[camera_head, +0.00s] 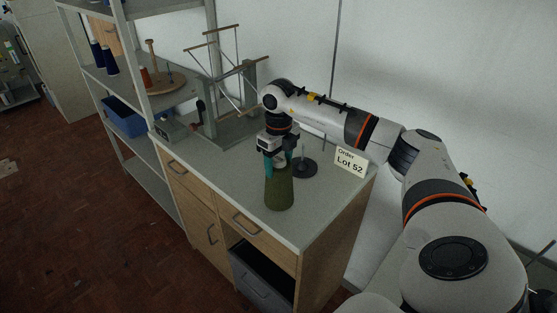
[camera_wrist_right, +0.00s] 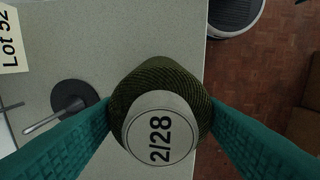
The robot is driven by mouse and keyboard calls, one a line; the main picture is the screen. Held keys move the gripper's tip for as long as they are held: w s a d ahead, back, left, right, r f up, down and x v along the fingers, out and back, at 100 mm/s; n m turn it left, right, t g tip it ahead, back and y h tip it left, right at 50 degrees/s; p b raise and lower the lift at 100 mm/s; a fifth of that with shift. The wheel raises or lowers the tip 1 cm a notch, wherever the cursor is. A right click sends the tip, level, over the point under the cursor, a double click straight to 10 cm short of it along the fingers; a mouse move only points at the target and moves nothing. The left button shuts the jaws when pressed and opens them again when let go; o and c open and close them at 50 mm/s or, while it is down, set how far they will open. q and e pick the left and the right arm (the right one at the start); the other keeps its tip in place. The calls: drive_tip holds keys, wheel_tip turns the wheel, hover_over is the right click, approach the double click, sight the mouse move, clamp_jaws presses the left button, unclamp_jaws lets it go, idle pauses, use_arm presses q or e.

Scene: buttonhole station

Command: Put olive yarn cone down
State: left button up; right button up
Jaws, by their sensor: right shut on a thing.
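The olive yarn cone (camera_head: 279,191) stands upright at the front part of the grey worktop (camera_head: 222,168) in the head view. My right gripper (camera_head: 278,158) reaches down from above and is shut on the cone's upper part. In the right wrist view the cone (camera_wrist_right: 184,79) sits between the teal fingers (camera_wrist_right: 160,128), and its pale top disc reads "2/28". I cannot tell for sure whether its base touches the worktop. My left gripper is out of view.
A dark stand with a round base and thin rod (camera_head: 304,168) is just right of the cone. A sign "Order Lot 52" (camera_head: 350,161) stands near the right edge. A wooden yarn winder (camera_head: 229,75) is at the back. Shelves (camera_head: 132,68) hold blue spools and an orange one.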

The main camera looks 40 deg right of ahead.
drive_tip(key=shift+f, duration=0.2)
drive_tip(key=o, duration=1.4)
drive_tip(key=shift+f, duration=0.1)
wheel_tip(320, 180, up, 12)
drive_tip(key=shift+f+b, duration=0.25)
drive_tip(key=shift+b, duration=1)
drive_tip(key=shift+r, duration=0.4)
drive_tip(key=shift+f, duration=0.1)
